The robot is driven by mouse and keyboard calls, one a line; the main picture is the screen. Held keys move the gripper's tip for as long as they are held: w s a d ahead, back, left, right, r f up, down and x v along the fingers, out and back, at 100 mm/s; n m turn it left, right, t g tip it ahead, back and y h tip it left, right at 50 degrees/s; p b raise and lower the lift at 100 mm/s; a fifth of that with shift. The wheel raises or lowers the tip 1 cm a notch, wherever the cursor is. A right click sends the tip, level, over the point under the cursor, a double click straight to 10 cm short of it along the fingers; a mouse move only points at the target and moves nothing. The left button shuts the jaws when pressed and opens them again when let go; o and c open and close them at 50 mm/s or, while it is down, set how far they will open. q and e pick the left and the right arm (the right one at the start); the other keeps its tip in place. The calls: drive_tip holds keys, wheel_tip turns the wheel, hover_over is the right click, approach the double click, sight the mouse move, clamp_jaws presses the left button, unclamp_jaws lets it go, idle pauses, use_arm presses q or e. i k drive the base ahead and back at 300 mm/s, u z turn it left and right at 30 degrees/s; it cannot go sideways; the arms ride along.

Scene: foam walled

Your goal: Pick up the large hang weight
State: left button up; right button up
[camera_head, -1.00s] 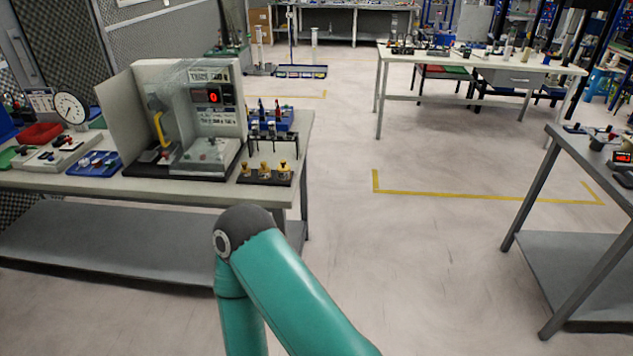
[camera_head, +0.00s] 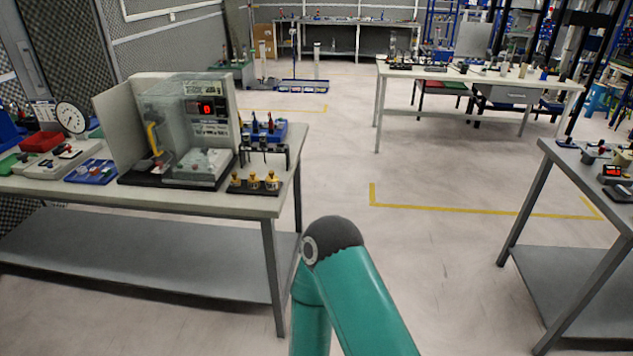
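Three small brass-coloured weights (camera_head: 254,181) stand in a row on a black base at the front right corner of the left workbench (camera_head: 225,204). They are too small to tell which one is the large hang weight, or whether it is among them. One of my teal arms (camera_head: 365,300) rises in the lower middle, to the right of this bench and apart from it. Neither gripper shows.
A clear-screened machine (camera_head: 190,130) with a red display stands on the left bench, with a dial gauge (camera_head: 71,118) and small trays beside it. Another bench (camera_head: 540,200) is at right. Open floor (camera_head: 420,250) lies between, with yellow tape lines.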

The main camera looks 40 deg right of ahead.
sight(272, 181)
drive_tip(key=z, duration=0.6)
drive_tip(key=i, duration=1)
drive_tip(key=z, duration=0.05)
